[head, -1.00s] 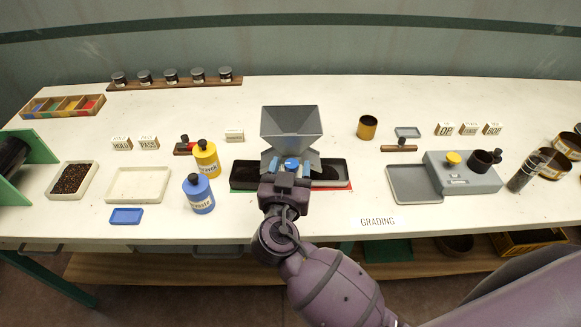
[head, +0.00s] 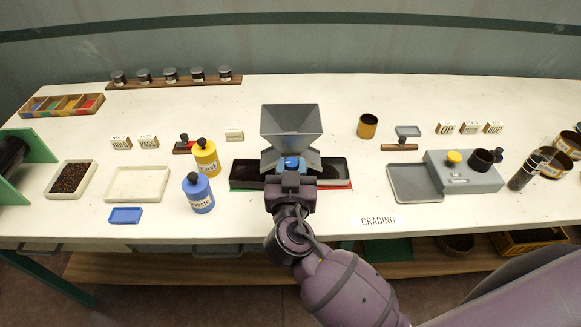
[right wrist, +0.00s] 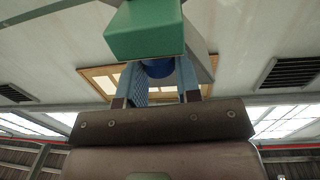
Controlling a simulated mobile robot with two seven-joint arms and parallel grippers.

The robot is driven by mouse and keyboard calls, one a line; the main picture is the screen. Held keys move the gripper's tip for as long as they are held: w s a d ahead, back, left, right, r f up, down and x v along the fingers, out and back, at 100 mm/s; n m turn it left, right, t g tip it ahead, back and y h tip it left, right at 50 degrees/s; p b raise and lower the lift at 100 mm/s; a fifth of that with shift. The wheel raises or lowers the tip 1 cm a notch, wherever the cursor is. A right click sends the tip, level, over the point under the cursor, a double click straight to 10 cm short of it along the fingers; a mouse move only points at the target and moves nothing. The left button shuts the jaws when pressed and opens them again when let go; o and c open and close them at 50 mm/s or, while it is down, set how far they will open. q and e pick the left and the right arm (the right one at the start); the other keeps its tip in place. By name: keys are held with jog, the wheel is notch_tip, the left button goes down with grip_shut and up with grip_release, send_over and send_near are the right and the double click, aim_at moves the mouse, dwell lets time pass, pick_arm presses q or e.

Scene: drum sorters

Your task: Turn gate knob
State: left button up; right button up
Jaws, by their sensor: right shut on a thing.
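The grey hopper (head: 291,124) stands at the middle of the table with a blue gate knob (head: 291,164) low on its front. My right gripper (head: 291,174) reaches it from the front and is shut on the knob. In the right wrist view, the blue fingers (right wrist: 161,84) stand on either side of the blue knob (right wrist: 158,68), which is partly hidden by a green block (right wrist: 144,32). Two dark trays (head: 247,172) sit under the hopper, one on each side of the gripper. My left gripper is not in view.
A yellow bottle (head: 206,158) and a blue bottle (head: 197,194) stand left of the hopper. A grey device with a yellow knob (head: 453,157) and a grey tray (head: 415,184) are at the right. The "GRADING" label (head: 378,221) lies near the front edge.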

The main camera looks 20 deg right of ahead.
jog(key=n+y, duration=0.1)
jog(key=y, duration=0.1)
jog(key=shift+d+n+t+y, duration=0.2)
jog(key=shift+n+t+y, duration=0.1)
jog(key=shift+n+y, duration=0.1)
jog(key=n+y, duration=0.1)
jog(key=y, duration=0.1)
jog(key=shift+d+r+n+y+p, duration=0.15)
jog(key=shift+n+y+p, duration=0.15)
jog(key=shift+n+y, duration=0.1)
jog(key=n+y+p, duration=0.1)
jog(key=y, duration=0.1)
jog(key=n+y+p, duration=0.1)
jog(key=n+y, duration=0.1)
jog(key=n+y+p, duration=0.1)
jog(key=y, duration=0.2)
jog(key=shift+d+r+n+g+p, duration=0.15)
jog(key=shift+d+n+g+p, duration=0.15)
jog(key=shift+d+g+p, duration=0.1)
jog(key=n+g+y+p, duration=0.1)
jog(key=y, duration=0.1)
jog(key=n+g+y+p, duration=0.1)
jog(key=n+y, duration=0.1)
jog(key=shift+w+d, duration=0.15)
jog(key=shift+w, duration=0.05)
jog(key=shift+f+n+g+y+p, duration=0.2)
jog(key=shift+n+g+y+p, duration=0.1)
jog(key=shift+g+y+p, duration=0.15)
jog(key=shift+y, duration=0.25)
jog(key=o, duration=0.9)
